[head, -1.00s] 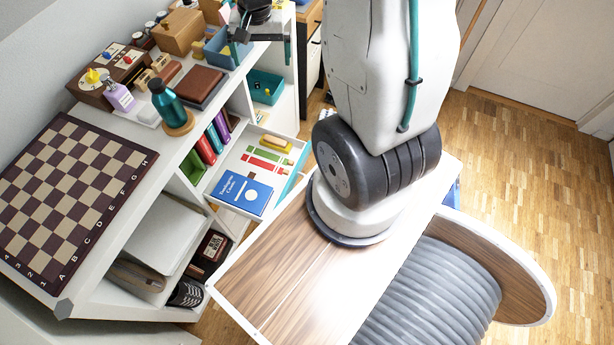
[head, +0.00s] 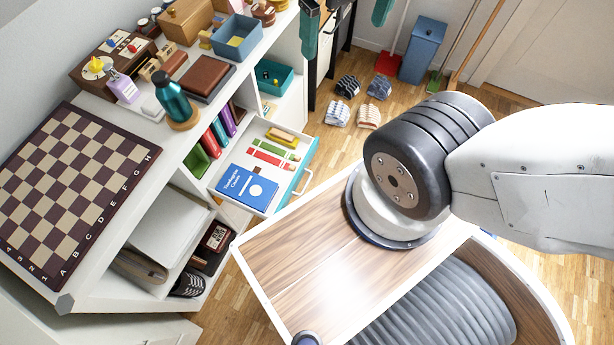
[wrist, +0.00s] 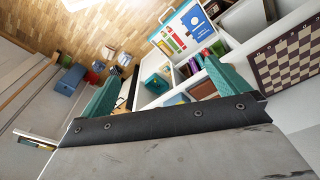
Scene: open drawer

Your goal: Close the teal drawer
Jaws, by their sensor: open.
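The teal drawer (head: 295,178) stands pulled out of the white shelf unit, its teal front and pale handle (head: 304,184) facing right. A blue book (head: 247,187), red and green strips and a yellow item lie inside it. The drawer also shows in the wrist view (wrist: 169,24), at the top, beyond my fingertips. My gripper (wrist: 161,72) is open and empty, its two teal fingers spread wide. In the head view only the finger ends of my gripper (head: 346,22) show at the top edge, apart from the drawer.
A chessboard (head: 72,190), a teal bottle (head: 172,97) and boxes stand on the shelf top. A teal bin (head: 273,76) sits in a compartment beyond the drawer. Slippers (head: 347,87) and a blue container (head: 423,50) stand on the floor.

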